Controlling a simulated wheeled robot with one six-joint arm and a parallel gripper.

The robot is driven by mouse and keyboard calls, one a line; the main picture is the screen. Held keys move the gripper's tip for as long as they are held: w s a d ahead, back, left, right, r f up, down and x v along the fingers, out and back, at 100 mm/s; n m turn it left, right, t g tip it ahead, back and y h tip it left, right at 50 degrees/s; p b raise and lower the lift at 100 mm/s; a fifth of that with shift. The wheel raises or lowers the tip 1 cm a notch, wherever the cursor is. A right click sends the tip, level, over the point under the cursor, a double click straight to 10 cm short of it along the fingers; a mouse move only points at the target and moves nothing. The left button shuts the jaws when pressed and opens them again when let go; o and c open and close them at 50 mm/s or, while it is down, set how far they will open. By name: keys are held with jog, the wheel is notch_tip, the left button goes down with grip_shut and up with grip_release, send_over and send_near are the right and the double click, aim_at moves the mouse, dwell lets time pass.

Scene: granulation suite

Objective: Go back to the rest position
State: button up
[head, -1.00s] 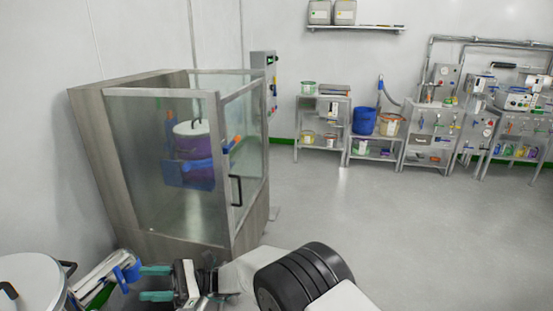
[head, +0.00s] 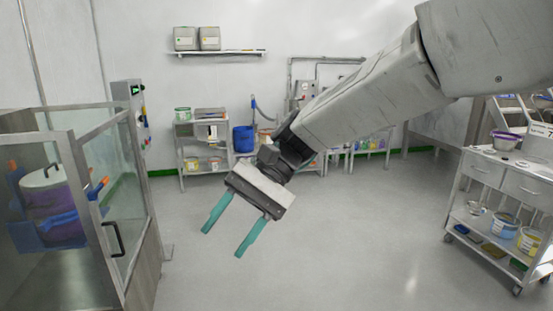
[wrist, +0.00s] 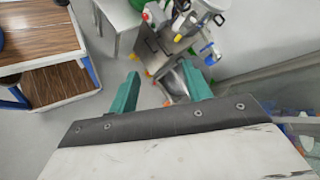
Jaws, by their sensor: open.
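My gripper (head: 222,232) hangs in mid-air in the middle of the head view, in front of open floor. Its two teal fingers point down and to the left, are apart, and hold nothing. My arm reaches in from the upper right of the head view. In the wrist view the gripper (wrist: 160,88) shows both teal fingers spread with nothing between them; beyond them is a metal machine (wrist: 180,40) with coloured fittings.
A glass-walled cabinet (head: 62,140) with a purple drum inside stands at the left. A trolley (head: 487,172) with tubs stands at the right. Benches and a blue bucket (head: 243,139) line the back wall. The grey floor (head: 360,240) between is clear. A wooden-topped unit (wrist: 35,32) shows in the wrist view.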

jog(key=s+d+f+t+h, duration=0.1)
jog(key=s+d+t+h, duration=0.1)
jog(key=d, duration=0.9)
jog(key=s+d+f+t+h, duration=0.2)
jog(key=s+d+t, duration=0.2)
jog(key=s+d, duration=0.3)
jog(key=s+d+f+t+h, duration=0.1)
jog(key=s+d+t+h, duration=0.2)
jog(key=d, duration=1.3)
jog(key=shift+s+f, duration=0.2)
jog(key=shift+s, duration=0.8)
jog(key=shift+d, duration=0.1)
